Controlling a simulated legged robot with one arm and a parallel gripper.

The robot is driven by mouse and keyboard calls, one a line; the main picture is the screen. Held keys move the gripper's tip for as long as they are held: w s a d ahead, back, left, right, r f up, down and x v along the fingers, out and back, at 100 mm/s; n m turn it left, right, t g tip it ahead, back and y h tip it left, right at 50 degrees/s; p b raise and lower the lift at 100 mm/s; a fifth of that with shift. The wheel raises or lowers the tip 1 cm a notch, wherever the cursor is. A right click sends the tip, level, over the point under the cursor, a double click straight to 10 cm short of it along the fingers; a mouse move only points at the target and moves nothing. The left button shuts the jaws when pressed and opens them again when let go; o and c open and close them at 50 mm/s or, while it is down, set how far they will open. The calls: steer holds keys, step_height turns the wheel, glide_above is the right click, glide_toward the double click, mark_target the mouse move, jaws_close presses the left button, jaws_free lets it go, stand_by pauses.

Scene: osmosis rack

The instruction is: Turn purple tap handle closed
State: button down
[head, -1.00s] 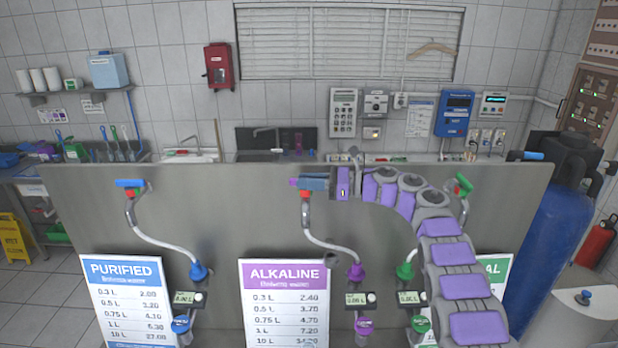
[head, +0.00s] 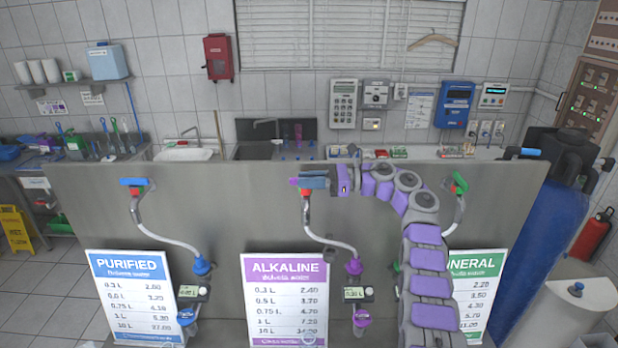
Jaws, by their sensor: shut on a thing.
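The purple tap handle (head: 294,182) sits at the top of the middle tap on the steel panel (head: 230,210). Only its left end shows; my gripper hides the rest. My gripper (head: 312,183) comes in from the right and is shut on the handle, which lies roughly level across the tap. A red part (head: 306,191) shows just below the jaws. A grey hose (head: 330,240) runs from this tap down to a purple fitting (head: 353,266), above a small meter (head: 356,293) whose digits are too small to read surely.
A blue-handled tap (head: 133,182) is on the left and a green-handled tap (head: 459,183) on the right, close behind my arm. Price signs, such as the ALKALINE sign (head: 286,300), stand below. A blue tank (head: 545,250) stands at right.

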stand_by(0.4)
stand_by(0.3)
steer(key=c, duration=1.4)
jaws_free()
steer(key=shift+w, duration=0.1)
steer(key=shift+o, duration=1.3)
steer(key=shift+w, duration=0.2)
steer(key=shift+s, duration=0.1)
